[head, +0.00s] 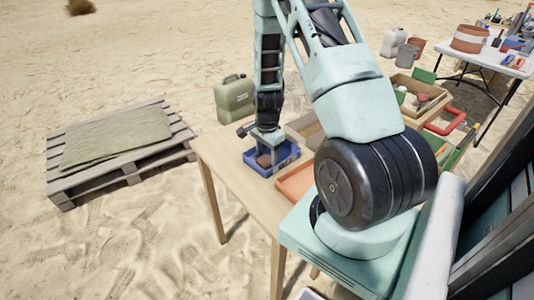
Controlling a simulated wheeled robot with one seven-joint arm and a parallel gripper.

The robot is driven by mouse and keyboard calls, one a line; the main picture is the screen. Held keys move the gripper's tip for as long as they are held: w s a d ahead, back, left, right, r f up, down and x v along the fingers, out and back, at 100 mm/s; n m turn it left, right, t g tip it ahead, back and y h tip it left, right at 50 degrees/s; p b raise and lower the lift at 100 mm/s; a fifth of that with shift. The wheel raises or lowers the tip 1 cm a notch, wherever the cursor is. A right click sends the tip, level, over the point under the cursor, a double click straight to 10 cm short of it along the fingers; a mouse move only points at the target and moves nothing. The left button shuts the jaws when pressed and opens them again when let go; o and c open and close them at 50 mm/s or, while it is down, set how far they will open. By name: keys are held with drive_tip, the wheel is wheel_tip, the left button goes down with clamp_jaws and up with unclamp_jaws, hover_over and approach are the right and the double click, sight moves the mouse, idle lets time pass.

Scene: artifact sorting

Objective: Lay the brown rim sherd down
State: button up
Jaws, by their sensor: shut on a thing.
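My gripper (266,146) points down over the blue tray (282,165) on the wooden table. It is shut on the brown rim sherd (264,160), a small dark brown piece low between the fingers, inside the tray's outline. My gripper and the tray walls partly hide the sherd. I cannot tell whether it touches the tray floor.
An orange tray (291,188) lies close by on the table (229,165), with a wooden box behind it. A green jerrycan (235,98) stands behind the table. The table's left part is clear. A pallet (120,150) lies on the sand to the left.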

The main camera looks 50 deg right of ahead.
drive_tip(key=shift+f, duration=0.15)
drive_tip(key=o, duration=0.9)
drive_tip(key=shift+o, duration=0.2)
